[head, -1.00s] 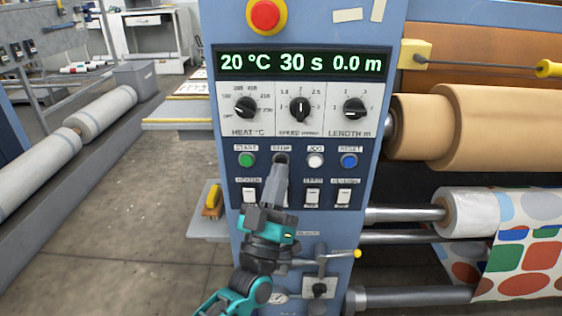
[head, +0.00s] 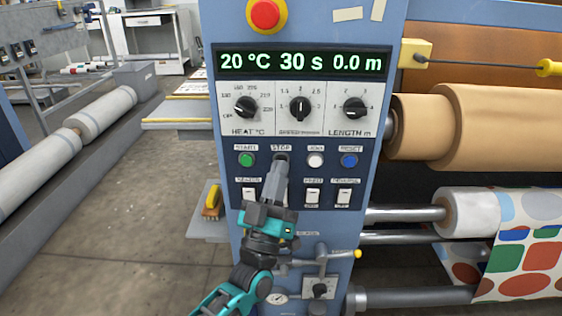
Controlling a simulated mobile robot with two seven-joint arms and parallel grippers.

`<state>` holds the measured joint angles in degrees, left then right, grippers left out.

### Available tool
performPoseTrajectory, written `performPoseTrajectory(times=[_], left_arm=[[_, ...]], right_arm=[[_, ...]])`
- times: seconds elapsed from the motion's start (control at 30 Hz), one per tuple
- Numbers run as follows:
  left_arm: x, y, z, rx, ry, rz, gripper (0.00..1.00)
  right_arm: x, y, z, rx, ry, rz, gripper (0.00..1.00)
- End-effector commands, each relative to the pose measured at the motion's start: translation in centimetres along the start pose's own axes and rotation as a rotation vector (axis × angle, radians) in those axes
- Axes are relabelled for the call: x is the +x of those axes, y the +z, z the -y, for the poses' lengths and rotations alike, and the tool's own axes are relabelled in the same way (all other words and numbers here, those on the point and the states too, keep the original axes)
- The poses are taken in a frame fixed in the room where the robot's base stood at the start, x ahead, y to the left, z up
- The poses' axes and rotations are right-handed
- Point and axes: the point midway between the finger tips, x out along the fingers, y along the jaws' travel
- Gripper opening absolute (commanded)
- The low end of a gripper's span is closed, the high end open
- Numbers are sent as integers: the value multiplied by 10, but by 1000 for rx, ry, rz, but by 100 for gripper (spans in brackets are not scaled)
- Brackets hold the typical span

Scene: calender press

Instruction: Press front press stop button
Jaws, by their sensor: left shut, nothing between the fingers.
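The front press panel stands in the middle of the head view. Its stop button (head: 281,156) is dark and sits under the STOP label, between the green start button (head: 247,160) and the white jog button (head: 315,160). My left gripper (head: 280,166) is shut and empty. Its fingertips are at the lower edge of the stop button and cover part of it. I cannot tell whether they touch it. My right gripper is not in view.
A blue reset button (head: 349,160) is right of the jog button. White rocker switches (head: 312,196) line up below. A red emergency knob (head: 264,15) is above the display (head: 303,62), which reads 20 °C, 30 s, 0.0 m. Rollers and printed fabric (head: 528,250) are at right.

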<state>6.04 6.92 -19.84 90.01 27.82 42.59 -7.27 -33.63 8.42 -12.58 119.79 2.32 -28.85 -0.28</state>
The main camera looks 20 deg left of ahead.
Motion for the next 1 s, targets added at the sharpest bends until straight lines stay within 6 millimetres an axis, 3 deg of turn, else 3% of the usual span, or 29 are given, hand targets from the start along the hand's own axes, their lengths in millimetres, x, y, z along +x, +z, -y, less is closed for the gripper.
performPoseTrajectory(times=[1.0], left_arm=[[-2, -3, -3, 0, -1, 2, 0]], right_arm=[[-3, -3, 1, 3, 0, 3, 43]])
